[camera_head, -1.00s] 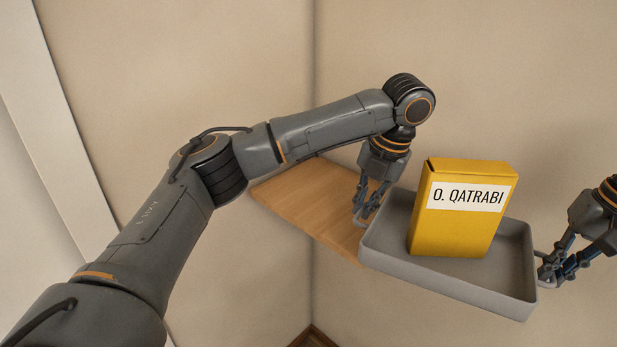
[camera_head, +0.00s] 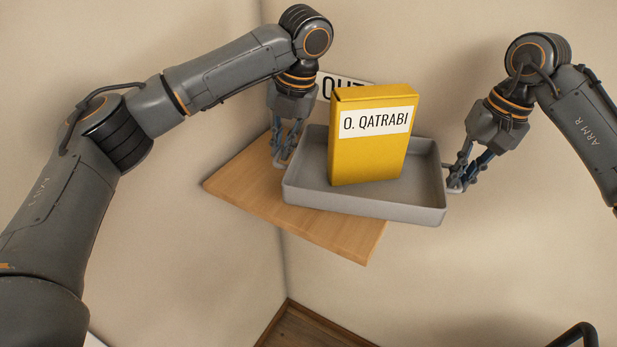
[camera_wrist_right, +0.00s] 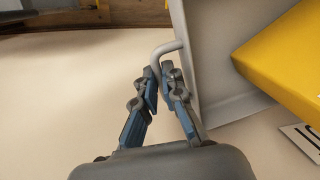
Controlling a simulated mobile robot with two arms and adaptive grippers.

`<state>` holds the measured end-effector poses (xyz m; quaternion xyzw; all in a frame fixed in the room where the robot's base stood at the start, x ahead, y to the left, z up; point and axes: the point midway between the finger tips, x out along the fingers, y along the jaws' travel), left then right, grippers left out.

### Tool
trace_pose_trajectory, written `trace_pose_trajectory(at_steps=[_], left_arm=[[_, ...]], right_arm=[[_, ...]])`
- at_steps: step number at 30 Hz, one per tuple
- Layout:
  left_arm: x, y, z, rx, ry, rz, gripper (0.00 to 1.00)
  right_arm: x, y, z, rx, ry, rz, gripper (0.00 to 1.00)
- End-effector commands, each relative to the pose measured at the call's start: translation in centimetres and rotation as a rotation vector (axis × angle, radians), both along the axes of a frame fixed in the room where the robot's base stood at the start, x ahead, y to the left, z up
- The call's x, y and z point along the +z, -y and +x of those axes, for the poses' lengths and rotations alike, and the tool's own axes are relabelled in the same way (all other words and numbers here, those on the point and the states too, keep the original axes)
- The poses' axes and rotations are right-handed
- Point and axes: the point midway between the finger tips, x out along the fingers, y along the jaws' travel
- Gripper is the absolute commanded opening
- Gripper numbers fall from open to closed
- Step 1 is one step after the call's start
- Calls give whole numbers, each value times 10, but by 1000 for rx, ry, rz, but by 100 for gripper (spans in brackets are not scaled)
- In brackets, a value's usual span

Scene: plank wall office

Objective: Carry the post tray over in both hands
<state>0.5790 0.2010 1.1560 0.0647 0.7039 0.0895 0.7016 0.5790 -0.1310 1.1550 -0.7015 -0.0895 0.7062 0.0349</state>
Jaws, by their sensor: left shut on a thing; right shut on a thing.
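The grey post tray (camera_head: 365,205) is held between my two grippers, over or in front of a wooden shelf; the gap beneath it is hard to judge. A yellow box (camera_head: 365,155) labelled "O. QATRABI" stands upright in it. My left gripper (camera_head: 282,160) is shut at the tray's left end; its grip is partly hidden by the tray. My right gripper (camera_head: 456,183) is shut on the handle at the right end. In the right wrist view, its fingers (camera_wrist_right: 162,75) close around the tray's grey bar handle (camera_wrist_right: 167,48), with the tray wall (camera_wrist_right: 190,70) beside them.
The wooden shelf (camera_head: 240,190) sits in the wall corner, with bare wood showing left of and in front of the tray. A sign reading "OUT" (camera_head: 335,86), partly covered by the box, is on the wall behind. A dark curved bar (camera_head: 580,335) shows at bottom right.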

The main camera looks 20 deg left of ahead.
Motion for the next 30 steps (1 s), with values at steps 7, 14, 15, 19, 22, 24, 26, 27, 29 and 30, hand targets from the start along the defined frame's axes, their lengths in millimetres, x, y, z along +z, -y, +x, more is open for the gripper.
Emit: trace_pose_trajectory(at_steps=[7, 14, 15, 19, 22, 24, 26, 27, 29, 30], left_arm=[[-1, -3, 0, 6, 0, 5, 0], [-10, -3, 0, 6, 0, 5, 0], [-13, -3, 0, 6, 0, 5, 0], [-21, -3, 0, 6, 0, 5, 0], [-27, -3, 0, 6, 0, 5, 0], [-31, -3, 0, 6, 0, 5, 0], [-35, -3, 0, 6, 0, 5, 0], [-38, -3, 0, 6, 0, 5, 0], [-41, -3, 0, 6, 0, 5, 0], [-44, -3, 0, 6, 0, 5, 0]], right_arm=[[-2, 2, 0, -5, -1, -4, 0], [-11, 2, 0, -5, -1, -4, 0], [-13, 2, 0, -5, -1, -4, 0], [-21, 2, 0, -5, -1, -4, 0], [-27, 2, 0, -5, -1, -4, 0], [-32, 2, 0, -5, -1, -4, 0], [-35, 2, 0, -5, -1, -4, 0], [-38, 2, 0, -5, -1, -4, 0], [-42, 2, 0, -5, -1, -4, 0], [-44, 2, 0, -5, -1, -4, 0]])
